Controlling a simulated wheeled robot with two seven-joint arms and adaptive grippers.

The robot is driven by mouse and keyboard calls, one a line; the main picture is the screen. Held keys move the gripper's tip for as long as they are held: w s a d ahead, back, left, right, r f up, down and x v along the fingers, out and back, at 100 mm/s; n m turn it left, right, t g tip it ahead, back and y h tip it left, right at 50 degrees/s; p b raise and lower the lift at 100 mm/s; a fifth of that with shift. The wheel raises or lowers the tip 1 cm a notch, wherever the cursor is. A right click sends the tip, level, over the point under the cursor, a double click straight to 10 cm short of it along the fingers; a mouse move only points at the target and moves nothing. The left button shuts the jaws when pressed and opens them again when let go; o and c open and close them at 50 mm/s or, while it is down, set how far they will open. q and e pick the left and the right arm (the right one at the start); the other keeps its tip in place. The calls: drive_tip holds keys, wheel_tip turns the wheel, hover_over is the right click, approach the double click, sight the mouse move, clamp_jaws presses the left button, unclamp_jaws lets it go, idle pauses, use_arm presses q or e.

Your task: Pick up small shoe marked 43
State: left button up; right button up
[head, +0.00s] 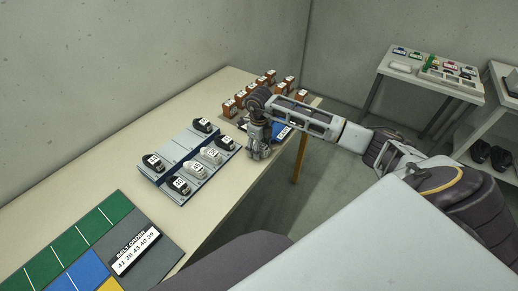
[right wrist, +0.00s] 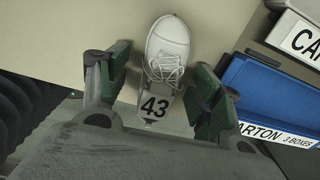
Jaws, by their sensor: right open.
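A small white shoe marked 43 (right wrist: 168,50) shows in the right wrist view, its black number on a white tag at the near end. It stands on the pale table (right wrist: 225,30). My right gripper (right wrist: 157,85) is open, with one green-padded finger on each side of the shoe's tagged end. In the head view, my right gripper (head: 259,150) points down at the table's right edge, just right of the shoe tray, and I cannot make out the shoe there. My left gripper is not in view.
The grey-blue shoe tray (head: 165,150) holds several black and white numbered shoes. A blue carton tray (head: 281,132) lies just beyond my right gripper, with orange boxes (head: 240,97) behind. A belt order sign (head: 136,252) and coloured panels (head: 85,268) are at the near left.

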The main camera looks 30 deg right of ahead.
drive_tip(key=shift+f, duration=0.25)
drive_tip(key=c, duration=0.8)
drive_tip(key=shift+c, duration=1.6)
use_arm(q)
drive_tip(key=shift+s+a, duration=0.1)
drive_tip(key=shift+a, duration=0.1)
use_arm(e)
drive_tip(key=shift+r, duration=0.15)
